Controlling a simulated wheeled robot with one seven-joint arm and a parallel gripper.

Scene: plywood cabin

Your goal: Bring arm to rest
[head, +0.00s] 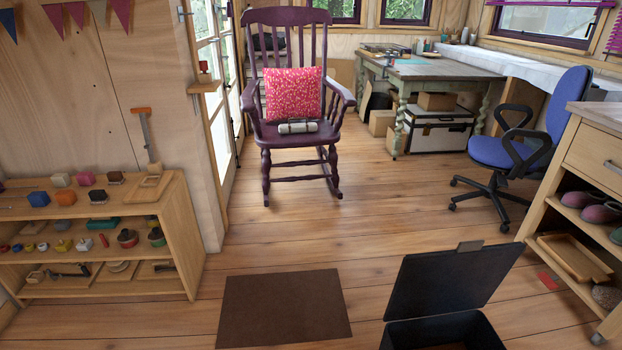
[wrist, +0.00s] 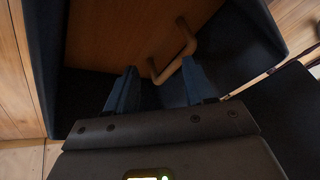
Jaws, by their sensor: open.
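My gripper (wrist: 158,82) shows in the wrist view with its two blue fingers apart. It is open and holds nothing. Dark walls surround the wooden piece, like the inside of a box. In the head view my arm and gripper are out of sight. A black box (head: 400,333) with its lid (head: 455,280) raised stands at the bottom edge, and its inside is mostly cut off.
A brown mat (head: 284,307) lies left of the box. A low shelf (head: 170,235) with several small objects stands at left, and a wooden cabinet (head: 597,150) at right. A purple rocking chair (head: 300,135) and a blue office chair (head: 570,105) stand farther back. The middle floor is clear.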

